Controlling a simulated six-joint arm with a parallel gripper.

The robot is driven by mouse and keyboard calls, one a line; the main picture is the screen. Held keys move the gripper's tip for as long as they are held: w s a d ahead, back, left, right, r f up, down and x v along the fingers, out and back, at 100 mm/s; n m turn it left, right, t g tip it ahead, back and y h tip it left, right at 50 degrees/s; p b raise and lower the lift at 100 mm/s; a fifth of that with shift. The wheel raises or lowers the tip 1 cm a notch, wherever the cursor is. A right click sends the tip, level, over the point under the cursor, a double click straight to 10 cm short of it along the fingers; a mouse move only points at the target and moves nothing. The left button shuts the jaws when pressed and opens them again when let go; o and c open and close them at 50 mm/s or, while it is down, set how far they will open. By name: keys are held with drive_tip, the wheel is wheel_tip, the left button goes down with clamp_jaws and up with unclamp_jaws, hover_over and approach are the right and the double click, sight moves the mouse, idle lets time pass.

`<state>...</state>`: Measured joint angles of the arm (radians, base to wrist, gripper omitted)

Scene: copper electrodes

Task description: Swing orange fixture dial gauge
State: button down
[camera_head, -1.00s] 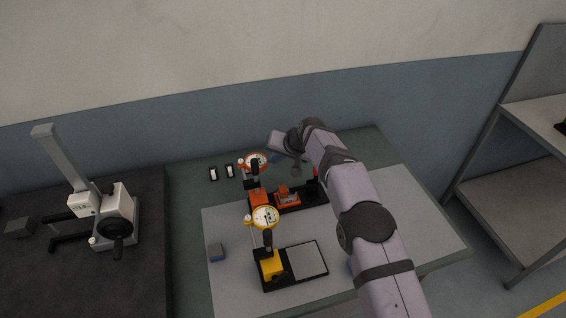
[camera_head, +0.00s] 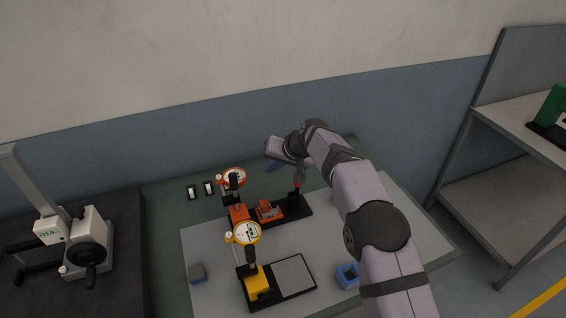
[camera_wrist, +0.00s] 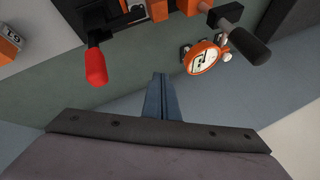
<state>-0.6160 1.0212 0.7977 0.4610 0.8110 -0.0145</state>
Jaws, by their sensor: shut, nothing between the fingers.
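The orange fixture (camera_head: 240,214) stands on a black base at the back of the table. Its dial gauge (camera_head: 234,177) has an orange rim and a white face, at the fixture's left end. In the wrist view the same gauge (camera_wrist: 206,58) is at the upper right, near a black handle (camera_wrist: 249,46). A red-tipped lever (camera_wrist: 95,66) is at the upper left there and also shows in the head view (camera_head: 297,187). My gripper (camera_wrist: 161,78) is shut and empty, its blue fingers apart from the gauge and lever. In the head view it is behind the fixture.
A second fixture with a yellow-rimmed gauge (camera_head: 246,233) and yellow block (camera_head: 256,282) stands in front. Black-and-white switches (camera_head: 201,190) are behind left. A white hoist-like device (camera_head: 70,235) stands at far left.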

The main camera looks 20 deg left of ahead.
drive_tip(key=w+b+v, duration=0.1)
drive_tip(key=b+v, duration=0.1)
drive_tip(key=v, duration=0.4)
drive_tip(key=shift+s+d+r, duration=0.15)
drive_tip(key=shift+d+r, duration=0.2)
drive_tip(key=shift+d, duration=0.1)
drive_tip(key=s+d+f+m+h, duration=0.2)
drive_tip(key=s+d+f, duration=0.15)
drive_tip(key=d, duration=1.05)
drive_tip(key=s+d+f+m+h, duration=0.15)
drive_tip(key=s+d, duration=0.35)
drive_tip(key=d, duration=0.8)
drive_tip(key=s+d+f+g+h, duration=0.1)
drive_tip(key=s+d+f, duration=0.2)
drive_tip(key=s+d, duration=0.5)
drive_tip(key=s+d+f+m+g+h, duration=0.1)
drive_tip(key=s+d+f, duration=0.3)
drive_tip(key=s+d, duration=0.4)
drive_tip(key=s+h, duration=0.1)
drive_tip(key=s, duration=0.4)
drive_tip(key=shift+s+f+g, duration=0.2)
drive_tip(key=shift+s+g, duration=0.05)
drive_tip(key=shift+g, duration=0.15)
